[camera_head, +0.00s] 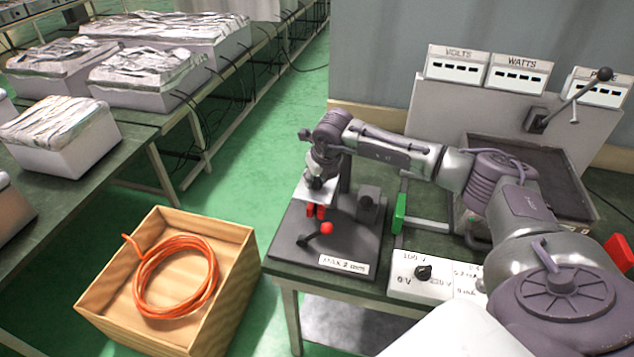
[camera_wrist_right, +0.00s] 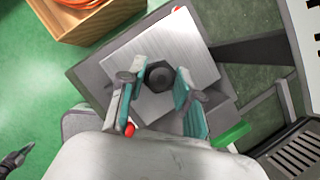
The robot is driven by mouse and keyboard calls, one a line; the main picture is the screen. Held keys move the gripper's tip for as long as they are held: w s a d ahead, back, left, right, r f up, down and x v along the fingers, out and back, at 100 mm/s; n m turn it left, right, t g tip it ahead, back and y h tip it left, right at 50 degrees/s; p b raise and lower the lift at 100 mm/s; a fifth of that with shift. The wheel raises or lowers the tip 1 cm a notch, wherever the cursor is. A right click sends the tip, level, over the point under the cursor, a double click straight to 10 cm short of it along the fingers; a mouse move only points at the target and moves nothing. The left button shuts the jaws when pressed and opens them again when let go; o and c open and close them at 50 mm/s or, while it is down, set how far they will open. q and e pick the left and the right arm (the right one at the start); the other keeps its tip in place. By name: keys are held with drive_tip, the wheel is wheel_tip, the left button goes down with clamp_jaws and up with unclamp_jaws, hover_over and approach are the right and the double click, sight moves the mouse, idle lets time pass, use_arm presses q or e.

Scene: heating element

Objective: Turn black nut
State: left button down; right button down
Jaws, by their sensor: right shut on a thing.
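The black nut (camera_wrist_right: 160,76) is a dark round piece on a light metal plate (camera_wrist_right: 190,50) in the right wrist view. My right gripper (camera_wrist_right: 156,92) has its two teal-padded fingers on either side of it and is shut on it. In the head view my right gripper (camera_head: 318,182) is at the upper part of the dark machine (camera_head: 290,240) marked "MAX 2 mm". There the nut is hidden by my gripper.
A red-knobbed lever (camera_head: 326,228) is just below my gripper. A green piece (camera_head: 400,213) stands close to the right. A switch box (camera_head: 437,275) and a meter panel (camera_head: 520,110) stand further right. A wooden crate (camera_head: 110,285) with an orange coil (camera_head: 178,278) stands left of the bench.

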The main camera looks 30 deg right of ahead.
drive_tip(key=m+h+b, duration=0.1)
drive_tip(key=m+b, duration=0.1)
drive_tip(key=m+h+b, duration=0.1)
drive_tip(key=m+b, duration=0.1)
drive_tip(key=m, duration=0.1)
drive_tip(key=shift+w+a+f+g, duration=0.1)
drive_tip(key=shift+w+a+g, duration=0.05)
drive_tip(key=shift+g, duration=0.25)
drive_tip(key=shift+m+g+h+b, duration=0.4)
drive_tip(key=shift+m+b, duration=0.6)
drive_tip(key=shift+m, duration=0.5)
drive_tip(key=shift+r, duration=0.2)
drive_tip(key=c, duration=0.8)
unclamp_jaws()
drive_tip(key=v, duration=1.2)
drive_tip(key=shift+f, duration=0.1)
